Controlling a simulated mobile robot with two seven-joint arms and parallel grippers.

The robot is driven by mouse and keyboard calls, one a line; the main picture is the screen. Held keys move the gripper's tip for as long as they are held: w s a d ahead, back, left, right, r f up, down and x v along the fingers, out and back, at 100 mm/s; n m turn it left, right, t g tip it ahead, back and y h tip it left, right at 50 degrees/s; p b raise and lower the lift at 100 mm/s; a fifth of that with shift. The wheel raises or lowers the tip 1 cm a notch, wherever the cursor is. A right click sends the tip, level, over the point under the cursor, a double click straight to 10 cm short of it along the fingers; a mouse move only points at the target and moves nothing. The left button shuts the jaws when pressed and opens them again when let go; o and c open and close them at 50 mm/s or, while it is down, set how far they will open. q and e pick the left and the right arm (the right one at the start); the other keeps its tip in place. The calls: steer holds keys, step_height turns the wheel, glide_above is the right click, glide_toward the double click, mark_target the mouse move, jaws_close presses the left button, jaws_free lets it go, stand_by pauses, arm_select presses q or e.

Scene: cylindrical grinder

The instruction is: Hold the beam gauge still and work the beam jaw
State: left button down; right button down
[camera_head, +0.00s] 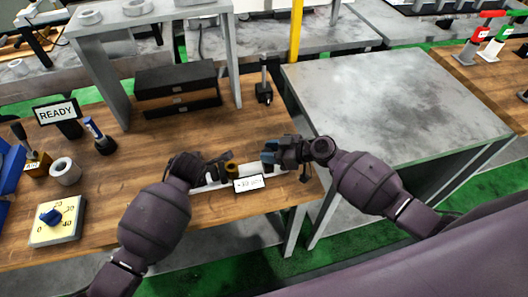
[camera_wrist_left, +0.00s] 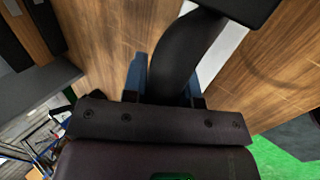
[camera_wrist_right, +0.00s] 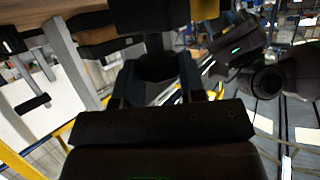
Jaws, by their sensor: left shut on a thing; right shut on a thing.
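The beam gauge is a pale bar lying near the front right edge of the wooden table, with a white readout (camera_head: 248,184) on its front; the digits are too small to read surely. Dark parts and a brass-coloured piece (camera_head: 232,168) stand along it. My left gripper (camera_head: 220,166) is at its left part. In the left wrist view its blue fingers are shut on a dark curved grip (camera_wrist_left: 185,55). My right gripper (camera_head: 269,156) is at its right part. In the right wrist view its fingers are shut on a dark rounded piece (camera_wrist_right: 158,68), presumably the beam jaw, mostly hidden.
A yellow dial block (camera_head: 57,221), a white ring (camera_head: 65,171) and a READY sign (camera_head: 56,113) stand at the left. Dark boxes (camera_head: 178,88) sit under a grey shelf behind. A small dark stand (camera_head: 264,85) is at the back. A bare grey table (camera_head: 390,100) lies to the right.

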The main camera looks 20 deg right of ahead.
arm_select(q)
steer(key=shift+w+a, duration=0.1)
steer(key=shift+a, duration=0.1)
arm_select(e)
steer(key=shift+d, duration=0.25)
steer(key=c, duration=1)
jaws_free()
steer(key=o, duration=0.3)
steer(key=shift+a, duration=0.1)
arm_select(q)
steer(key=shift+d, duration=0.1)
arm_select(e)
steer(key=v, duration=1.2)
